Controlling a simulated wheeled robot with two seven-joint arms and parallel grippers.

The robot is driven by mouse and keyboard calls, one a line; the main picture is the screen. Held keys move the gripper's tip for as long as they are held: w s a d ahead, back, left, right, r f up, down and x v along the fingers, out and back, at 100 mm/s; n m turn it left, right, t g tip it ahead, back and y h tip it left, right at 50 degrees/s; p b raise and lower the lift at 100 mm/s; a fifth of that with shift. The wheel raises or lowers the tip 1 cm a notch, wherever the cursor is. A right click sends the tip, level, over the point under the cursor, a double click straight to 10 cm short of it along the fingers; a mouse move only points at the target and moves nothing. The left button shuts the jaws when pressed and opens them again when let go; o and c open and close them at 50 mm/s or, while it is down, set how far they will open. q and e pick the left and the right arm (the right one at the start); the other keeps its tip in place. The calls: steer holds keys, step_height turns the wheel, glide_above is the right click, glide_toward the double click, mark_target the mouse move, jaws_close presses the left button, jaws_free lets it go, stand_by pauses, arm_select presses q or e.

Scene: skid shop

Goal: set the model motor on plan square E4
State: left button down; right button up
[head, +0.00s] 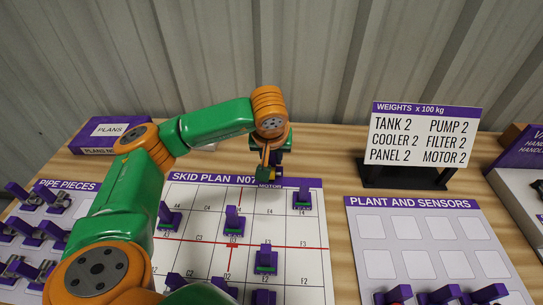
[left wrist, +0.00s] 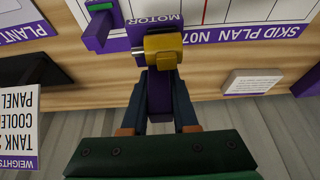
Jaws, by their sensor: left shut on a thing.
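The model motor (head: 268,181) is a small yellow body with a grey shaft end on a purple base marked MOTOR. My left gripper (head: 272,162) is shut on its purple part. In the left wrist view, the yellow motor (left wrist: 163,48) sits just beyond the fingertips of the gripper (left wrist: 160,100). The motor is held over the far edge of the skid plan (head: 323,265), by its purple title strip; its exact height cannot be told. Square E4 (head: 272,213) lies just nearer than the motor and looks empty. My right gripper is not in view.
Several purple pieces stand on the plan, one (head: 302,198) at its far right corner and another (head: 233,220) left of E4. A weights sign (head: 425,135) stands behind right. The plant and sensors board (head: 430,235) is right, pipe pieces (head: 40,235) left.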

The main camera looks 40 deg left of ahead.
arm_select(q)
steer(key=shift+f+b, duration=2.1)
steer(key=shift+f, duration=0.45)
steer(key=shift+f+b, duration=1.65)
steer(key=shift+f, duration=0.15)
steer(key=shift+f+b, duration=0.7)
steer(key=c, duration=0.6)
jaws_free()
steer(key=shift+r+p, duration=0.45)
steer(key=shift+r, duration=0.2)
